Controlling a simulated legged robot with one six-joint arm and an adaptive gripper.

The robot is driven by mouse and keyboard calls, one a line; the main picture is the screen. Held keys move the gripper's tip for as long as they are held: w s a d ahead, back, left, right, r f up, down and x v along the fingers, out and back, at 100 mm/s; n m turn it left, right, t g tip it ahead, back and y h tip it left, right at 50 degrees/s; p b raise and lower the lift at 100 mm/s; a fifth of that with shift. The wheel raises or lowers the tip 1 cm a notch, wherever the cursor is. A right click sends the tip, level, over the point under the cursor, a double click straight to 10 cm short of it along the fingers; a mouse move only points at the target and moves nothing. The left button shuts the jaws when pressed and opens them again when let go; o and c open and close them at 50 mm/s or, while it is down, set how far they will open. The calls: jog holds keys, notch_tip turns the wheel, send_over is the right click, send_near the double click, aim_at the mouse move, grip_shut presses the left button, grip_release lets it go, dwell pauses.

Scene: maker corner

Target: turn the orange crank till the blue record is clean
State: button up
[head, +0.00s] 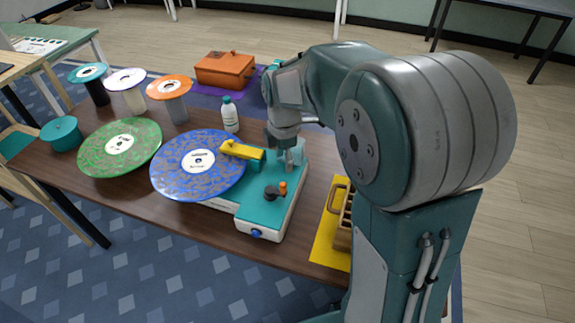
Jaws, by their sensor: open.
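The blue record (180,183) lies on the teal and white cleaning machine (258,210), with grey-brown patches over its surface and a white label. A yellow arm (240,151) on the machine reaches over the record's right edge. The orange crank (283,187) is a small upright orange knob beside a dark round hub on the machine's top. My gripper (291,160) points down over the machine's back right part, behind the crank and apart from it in the picture. It is open, with nothing seen between its fingers; the fingertips are small and partly hard to make out.
A speckled green record (95,160) and a teal lidded pot (61,133) are at left. Several discs on stands, a white bottle (229,115) and an orange box (224,69) stand behind. A wooden rack (339,203) on a yellow mat (326,245) is at right, partly behind my arm.

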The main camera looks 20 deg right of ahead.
aim_at(283, 184)
jog(key=shift+w+f+n, duration=0.3)
jog(key=shift+w, duration=0.15)
jog(key=shift+f, duration=0.15)
notch_tip(283, 184, down, 10)
jog(key=shift+f, duration=0.25)
jog(key=shift+a, duration=0.15)
grip_shut()
